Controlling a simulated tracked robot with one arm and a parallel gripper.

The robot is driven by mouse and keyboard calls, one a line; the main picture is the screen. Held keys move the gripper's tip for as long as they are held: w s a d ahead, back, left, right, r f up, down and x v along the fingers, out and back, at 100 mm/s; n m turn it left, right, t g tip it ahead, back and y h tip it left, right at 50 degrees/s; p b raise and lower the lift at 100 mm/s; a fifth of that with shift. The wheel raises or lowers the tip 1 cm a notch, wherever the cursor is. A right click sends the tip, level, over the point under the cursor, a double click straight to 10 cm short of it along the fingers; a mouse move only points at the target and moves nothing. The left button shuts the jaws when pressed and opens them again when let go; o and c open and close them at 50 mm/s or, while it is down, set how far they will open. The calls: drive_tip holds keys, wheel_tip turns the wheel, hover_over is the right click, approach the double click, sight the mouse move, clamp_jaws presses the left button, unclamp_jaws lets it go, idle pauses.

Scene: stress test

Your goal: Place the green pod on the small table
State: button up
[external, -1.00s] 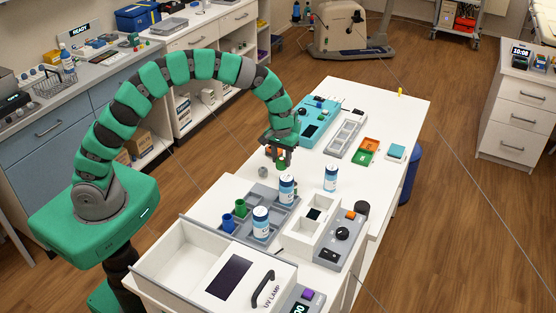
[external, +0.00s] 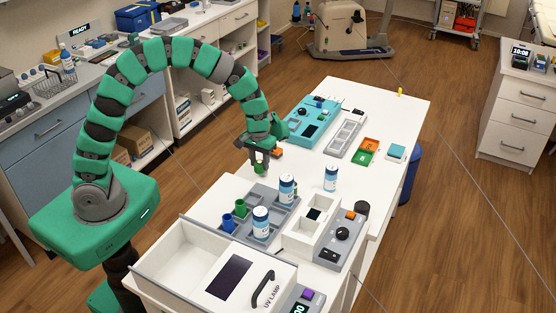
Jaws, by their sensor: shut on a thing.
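My gripper (external: 260,162) points down over the white table's left edge and is shut on a small green pod (external: 259,169), which shows just below the fingers. Whether the pod touches the surface under it cannot be told. Another green pod (external: 240,207) stands upright in the grey tray (external: 262,190), next to a blue pod (external: 228,223). The long white table (external: 380,98) carries most of the items; which surface is the small table cannot be told.
Two white-and-blue bottles (external: 261,224) (external: 287,190) stand at the tray, and a third bottle (external: 331,178) stands to the right. The table's far right end is mostly clear.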

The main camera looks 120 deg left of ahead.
drive_tip(key=shift+m, duration=0.4)
drive_tip(key=d+r, duration=0.2)
drive_tip(key=d, duration=0.1)
drive_tip(key=d+r+b, duration=0.1)
drive_tip(key=d+r, duration=0.1)
drive_tip(key=d, duration=0.2)
drive_tip(key=d+r+b, duration=0.1)
drive_tip(key=d, duration=0.3)
drive_tip(key=shift+r, duration=0.4)
drive_tip(key=s+d+r+b, duration=0.1)
drive_tip(key=s+d+b, duration=0.1)
drive_tip(key=s+d, duration=0.85)
drive_tip(key=s+d+r+b, duration=0.1)
drive_tip(key=s+d+b, duration=0.2)
drive_tip(key=s+d, duration=0.75)
drive_tip(key=shift+m, duration=0.3)
drive_tip(key=w, duration=0.6)
drive_tip(key=w+a+f, duration=0.1)
drive_tip(key=w, duration=0.5)
drive_tip(key=w+a, duration=0.1)
drive_tip(key=w, duration=0.5)
drive_tip(key=shift+a+f, duration=0.15)
drive_tip(key=shift+a, duration=0.1)
wheel_tip(320, 180, down, 4)
drive_tip(key=shift+r, duration=0.2)
